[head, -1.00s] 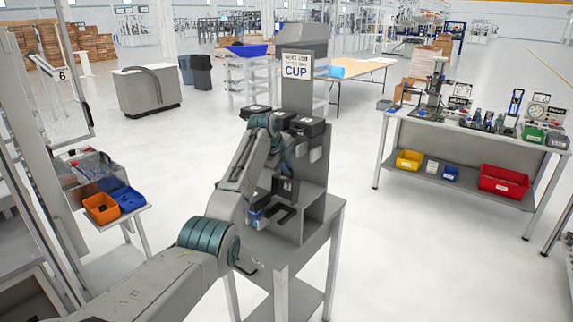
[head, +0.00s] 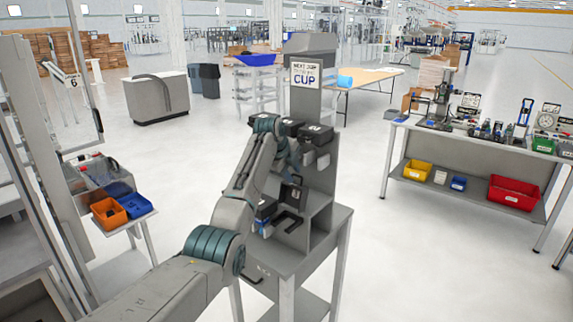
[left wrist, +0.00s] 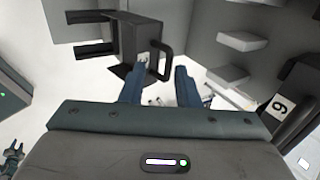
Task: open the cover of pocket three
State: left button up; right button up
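A grey stand (head: 322,190) carries dark covered pockets. Two dark covers (head: 303,131) sit on its upper level. Lower down is a dark cover (head: 291,192), with an open-fronted bracket beneath it. My left gripper (head: 264,226) is just left of that bracket. In the left wrist view a dark cover (left wrist: 140,42) has a bar handle and a small pale number that I cannot read surely. My left fingers (left wrist: 160,82) are apart with nothing between them. The left finger's tip is close to the cover; touching cannot be told. My right gripper is not seen.
On the left is a cart with an orange bin (head: 108,213) and a blue bin (head: 134,204). A workbench (head: 470,146) with bins stands right. Clear floor lies between stand and workbench.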

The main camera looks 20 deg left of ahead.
pick_arm(q)
jog(key=b+v, duration=0.3)
jog(key=v, duration=0.6)
jog(key=shift+r+b, duration=0.25)
jog(key=shift+b, duration=0.15)
jog(key=shift+s, duration=0.1)
